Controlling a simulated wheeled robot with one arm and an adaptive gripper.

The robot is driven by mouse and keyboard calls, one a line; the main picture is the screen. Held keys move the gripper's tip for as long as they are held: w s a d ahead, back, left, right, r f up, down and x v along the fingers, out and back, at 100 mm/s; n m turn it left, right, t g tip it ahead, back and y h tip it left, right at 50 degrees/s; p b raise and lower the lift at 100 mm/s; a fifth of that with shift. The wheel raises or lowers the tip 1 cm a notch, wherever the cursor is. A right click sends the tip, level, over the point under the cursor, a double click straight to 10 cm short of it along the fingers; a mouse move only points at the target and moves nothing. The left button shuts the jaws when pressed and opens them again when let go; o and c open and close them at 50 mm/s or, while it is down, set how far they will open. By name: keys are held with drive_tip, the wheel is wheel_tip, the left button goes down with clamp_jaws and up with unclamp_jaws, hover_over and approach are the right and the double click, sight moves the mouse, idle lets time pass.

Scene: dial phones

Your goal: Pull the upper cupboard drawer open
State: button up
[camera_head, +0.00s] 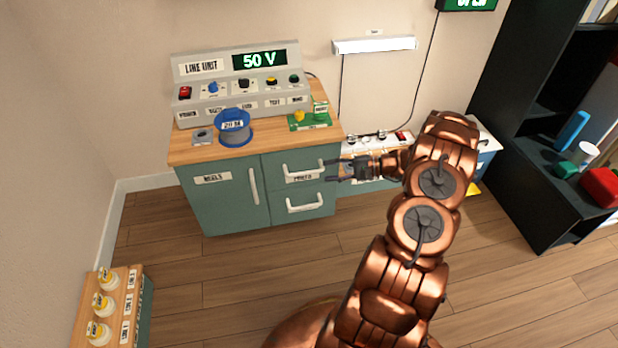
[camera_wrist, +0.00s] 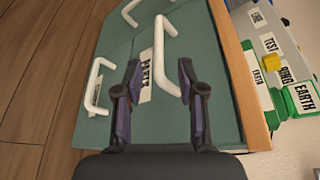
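The teal cupboard (camera_head: 225,200) has an upper drawer (camera_head: 279,178) at its right, with a white bar handle (camera_head: 303,171) and a label below it. The drawer front looks flush, so it appears shut. In the wrist view the upper handle (camera_wrist: 160,48) stands ahead of my gripper (camera_wrist: 158,68), its near end between the two fingers. My gripper (camera_head: 330,170) is open and empty at the handle's right end in the head view. I cannot tell whether a finger touches the handle.
The lower drawer handle (camera_head: 305,204) is just below, and the REELS door handle (camera_head: 253,186) is to the left. A blue reel (camera_head: 234,134) and a green board (camera_head: 308,120) stand on the worktop. The floor before the cupboard is clear. A black shelf (camera_head: 530,170) stands right.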

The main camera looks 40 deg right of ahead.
sight(314, 172)
drive_tip(key=shift+w+a+f, duration=0.1)
drive_tip(key=shift+w+f, duration=0.1)
drive_tip(key=shift+f, duration=0.1)
drive_tip(key=shift+b+x, duration=0.85)
drive_tip(key=shift+x, duration=2.7)
drive_tip(key=shift+w+r, duration=0.1)
clamp_jaws()
